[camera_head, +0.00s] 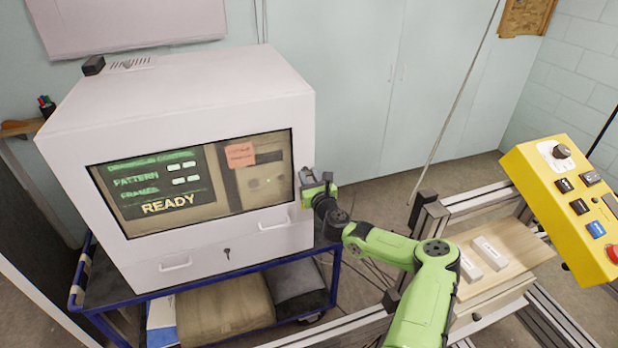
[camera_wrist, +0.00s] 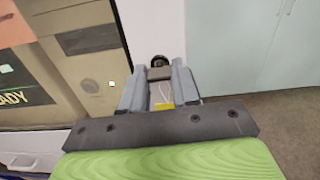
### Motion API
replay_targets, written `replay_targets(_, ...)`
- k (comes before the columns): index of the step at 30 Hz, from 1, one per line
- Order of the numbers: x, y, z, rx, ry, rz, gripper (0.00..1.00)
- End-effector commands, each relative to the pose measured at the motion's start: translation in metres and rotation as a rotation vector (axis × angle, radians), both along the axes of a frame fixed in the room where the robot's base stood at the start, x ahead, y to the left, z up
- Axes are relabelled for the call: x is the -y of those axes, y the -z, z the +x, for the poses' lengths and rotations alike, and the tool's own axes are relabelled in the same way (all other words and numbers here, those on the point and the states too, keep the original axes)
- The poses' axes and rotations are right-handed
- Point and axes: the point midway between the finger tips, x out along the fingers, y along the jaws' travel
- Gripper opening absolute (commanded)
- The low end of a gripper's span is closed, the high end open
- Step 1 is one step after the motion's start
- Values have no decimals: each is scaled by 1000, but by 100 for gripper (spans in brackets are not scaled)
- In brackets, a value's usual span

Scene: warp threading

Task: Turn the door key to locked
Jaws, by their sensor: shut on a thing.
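The door key (camera_wrist: 160,74) shows between my fingers in the wrist view as a small grey-brown piece, just below a round black lock (camera_wrist: 158,61) on a white surface. A thin pale loop and a yellow tag (camera_wrist: 165,106) hang below it. My gripper (camera_wrist: 158,88) is shut on the key. In the head view my gripper (camera_head: 318,184) is at the right front edge of the white cabinet (camera_head: 180,100), and it hides the key there. I cannot tell the angle of the key in the lock.
The cabinet's screen (camera_head: 195,185) reads READY. Below it are two handles and another small key (camera_head: 227,253). The cabinet stands on a blue cart (camera_head: 235,328). A yellow control panel (camera_head: 565,205) and a wooden board (camera_head: 515,250) are at the right. Pale doors fill the back.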

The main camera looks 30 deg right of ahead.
Motion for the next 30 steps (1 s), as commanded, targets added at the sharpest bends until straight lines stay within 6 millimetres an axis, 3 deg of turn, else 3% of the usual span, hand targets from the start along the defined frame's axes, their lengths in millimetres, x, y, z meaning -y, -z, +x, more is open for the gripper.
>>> replay_targets(30,-1,1,1,-219,0,-862,0)
